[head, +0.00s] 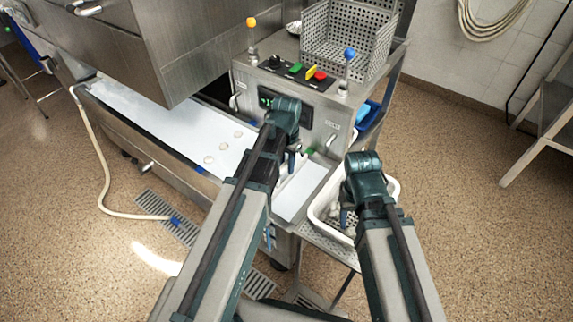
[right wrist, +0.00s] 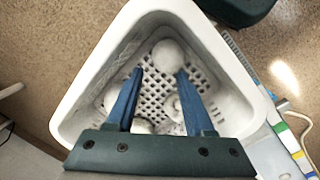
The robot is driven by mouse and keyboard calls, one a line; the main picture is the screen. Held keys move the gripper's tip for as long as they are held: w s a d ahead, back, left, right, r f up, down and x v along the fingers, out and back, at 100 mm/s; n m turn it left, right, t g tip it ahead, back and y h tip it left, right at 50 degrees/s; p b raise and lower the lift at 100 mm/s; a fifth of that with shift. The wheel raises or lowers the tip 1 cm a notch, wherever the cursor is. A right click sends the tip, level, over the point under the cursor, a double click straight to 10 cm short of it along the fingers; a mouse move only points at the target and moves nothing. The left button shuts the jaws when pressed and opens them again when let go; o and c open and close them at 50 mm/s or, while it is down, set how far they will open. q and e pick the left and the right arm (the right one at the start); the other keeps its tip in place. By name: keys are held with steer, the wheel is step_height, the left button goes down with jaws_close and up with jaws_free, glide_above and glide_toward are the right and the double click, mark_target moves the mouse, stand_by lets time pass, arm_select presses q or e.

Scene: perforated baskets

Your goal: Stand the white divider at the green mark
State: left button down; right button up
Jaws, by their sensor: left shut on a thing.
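My left gripper (head: 291,162) is low over the chute, beside the machine front, and is shut on the white divider (head: 294,172). Only a pale strip of the divider shows beside the arm; the rest is hidden, so I cannot tell whether its lower edge touches the chute. My right gripper (head: 346,218) is over the white basket (head: 391,189). In the right wrist view its blue fingers (right wrist: 160,74) are apart with nothing clasped between them.
The white perforated basket (right wrist: 70,98) holds several pale round pieces. More pale pieces (head: 209,160) lie on the white belt (head: 150,117). A metal mesh basket (head: 345,38) sits on top of the machine, behind knobs and coloured buttons. A hose lies on the floor at left.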

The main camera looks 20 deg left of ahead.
arm_select(q)
steer(key=shift+f, duration=0.35)
arm_select(e)
steer(key=shift+d+f, duration=0.1)
steer(key=shift+f, duration=0.25)
arm_select(q)
steer(key=c, duration=0.6)
jaws_free()
steer(key=shift+r, duration=0.2)
arm_select(e)
steer(key=shift+r, duration=0.15)
arm_select(q)
step_height(320, 180, up, 14)
steer(key=p, duration=1.3)
steer(key=shift+f, duration=0.2)
arm_select(e)
step_height(320, 180, up, 14)
steer(key=shift+f, duration=0.2)
